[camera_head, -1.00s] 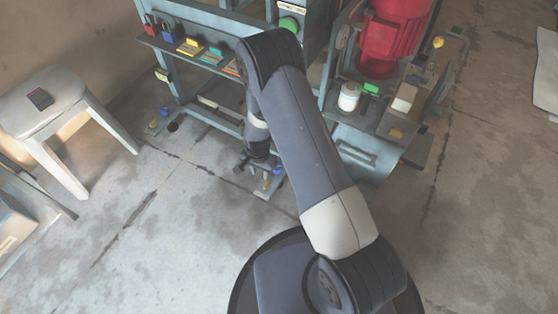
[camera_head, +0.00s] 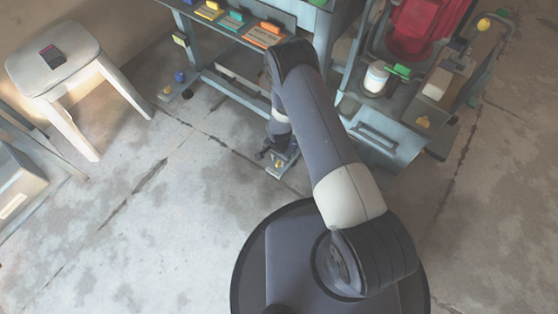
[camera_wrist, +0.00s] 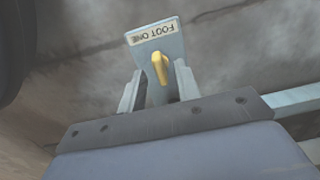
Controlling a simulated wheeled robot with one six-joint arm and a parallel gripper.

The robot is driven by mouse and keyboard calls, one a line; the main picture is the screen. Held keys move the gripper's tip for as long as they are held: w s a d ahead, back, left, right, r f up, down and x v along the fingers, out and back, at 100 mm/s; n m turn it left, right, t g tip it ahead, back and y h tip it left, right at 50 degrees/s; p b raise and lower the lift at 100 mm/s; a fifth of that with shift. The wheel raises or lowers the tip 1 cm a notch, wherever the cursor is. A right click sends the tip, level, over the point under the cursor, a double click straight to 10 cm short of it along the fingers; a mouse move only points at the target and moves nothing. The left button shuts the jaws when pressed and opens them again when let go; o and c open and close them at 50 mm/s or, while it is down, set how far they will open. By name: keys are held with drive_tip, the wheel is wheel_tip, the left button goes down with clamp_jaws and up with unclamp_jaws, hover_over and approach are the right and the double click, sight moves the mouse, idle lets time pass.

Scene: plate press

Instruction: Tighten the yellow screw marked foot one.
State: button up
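The yellow screw (camera_wrist: 160,68) stands on a pale blue foot plate (camera_wrist: 172,45), below a white label (camera_wrist: 154,31) that reads FOOT ONE, upside down in the wrist view. In the head view the foot plate (camera_head: 284,170) shows at the machine's base, with a small yellow spot on it by my gripper (camera_head: 272,153). In the wrist view my gripper (camera_wrist: 159,88) has its two pale fingers apart, one on each side of the screw's lower end. I cannot tell whether they touch it or how deep it sits between them.
The machine's lower frame (camera_head: 235,90) rises behind the foot. A blue-knobbed foot (camera_head: 180,77) stands to the left. A white stool (camera_head: 85,75) is at the far left. A red motor (camera_head: 425,25) and white jar (camera_head: 376,77) are on the right. The left floor is mostly clear.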

drive_tip(key=shift+f, duration=0.4)
drive_tip(key=shift+c, duration=0.3)
clamp_jaws()
